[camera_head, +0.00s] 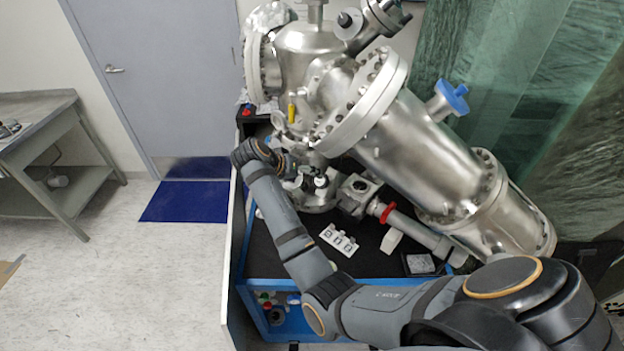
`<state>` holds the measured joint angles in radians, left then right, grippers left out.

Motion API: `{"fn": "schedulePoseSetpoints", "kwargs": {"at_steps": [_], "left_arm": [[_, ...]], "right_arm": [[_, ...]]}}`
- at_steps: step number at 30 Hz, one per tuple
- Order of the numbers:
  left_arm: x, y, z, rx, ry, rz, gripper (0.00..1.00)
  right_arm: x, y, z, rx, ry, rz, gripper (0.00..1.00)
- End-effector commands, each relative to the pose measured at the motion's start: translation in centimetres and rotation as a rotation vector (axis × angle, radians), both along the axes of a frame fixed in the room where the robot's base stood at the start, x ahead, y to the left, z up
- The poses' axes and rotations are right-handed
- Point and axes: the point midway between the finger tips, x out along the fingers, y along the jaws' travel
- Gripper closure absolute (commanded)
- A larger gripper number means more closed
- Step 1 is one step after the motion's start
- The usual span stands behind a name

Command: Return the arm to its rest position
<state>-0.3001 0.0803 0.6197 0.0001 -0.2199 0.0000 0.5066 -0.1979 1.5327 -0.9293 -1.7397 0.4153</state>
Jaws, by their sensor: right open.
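My right arm comes in from the lower right and bends up to the far left side of the black-topped workbench (275,257). Its gripper (308,181) is small and dark at the end of the wrist, low beside the large steel vacuum chamber (410,150). It is open, and I see nothing held in it. Whether its fingertips touch the fittings around it cannot be told. My left gripper is not in view.
A white block with dark squares (339,240) lies on the bench. A pipe with a red ring (387,213) runs beside it. A green translucent curtain (540,90) hangs on the right. A grey table (45,140) stands at the left. The floor (150,280) between is clear.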

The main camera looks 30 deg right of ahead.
Motion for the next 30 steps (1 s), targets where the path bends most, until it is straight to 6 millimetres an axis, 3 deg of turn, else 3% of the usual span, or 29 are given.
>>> {"fn": "schedulePoseSetpoints", "kwargs": {"at_steps": [6, 20, 23, 27, 30], "left_arm": [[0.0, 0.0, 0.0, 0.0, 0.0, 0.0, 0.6], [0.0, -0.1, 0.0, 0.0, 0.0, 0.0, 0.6], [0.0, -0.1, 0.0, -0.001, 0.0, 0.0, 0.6], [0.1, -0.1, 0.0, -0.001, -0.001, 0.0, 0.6], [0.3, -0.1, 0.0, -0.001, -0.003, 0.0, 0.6]], "right_arm": [[-0.3, 0.8, 0.8, 0.0, 0.002, 0.0, 0.27], [-0.6, 0.6, 0.3, 0.005, 0.006, 0.005, 0.27], [-2.6, -0.1, -2.6, 0.043, 0.035, 0.044, 0.27], [-8.8, -1.0, -8.6, 0.146, 0.095, 0.189, 0.27], [-12.8, -0.7, -10.9, 0.208, 0.121, 0.306, 0.27]]}}
